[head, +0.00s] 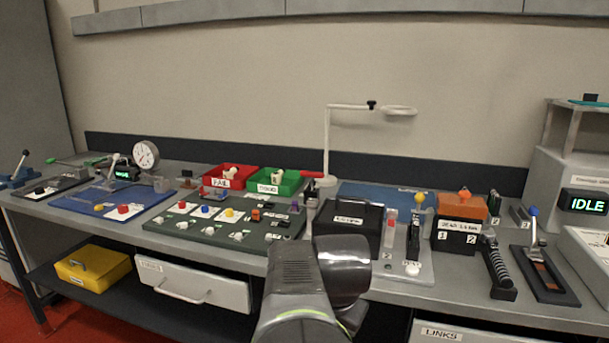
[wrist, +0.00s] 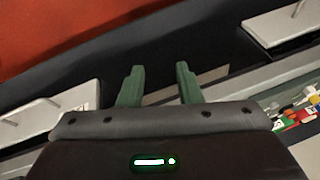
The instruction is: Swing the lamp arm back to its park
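The white lamp arm (head: 347,107) stands on a post near the middle back of the bench in the head view. It reaches out to the right, with a black knob (head: 371,105) and a ring-shaped lamp head (head: 400,110) at its end. A red handle (head: 313,174) shows low on the post. The park cannot be made out. My gripper (wrist: 157,82) shows in the wrist view with its two green fingers apart and nothing between them. In the head view my arm is in front of the bench and hides the fingers. The gripper is well apart from the lamp.
The bench holds a red bin (head: 233,176), a green bin (head: 276,182), a green panel (head: 170,222), a black box (head: 345,219) and an orange-topped box (head: 462,207). An IDLE display (head: 587,204) is at far right. Drawers (head: 190,284) are below. Air around the lamp is free.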

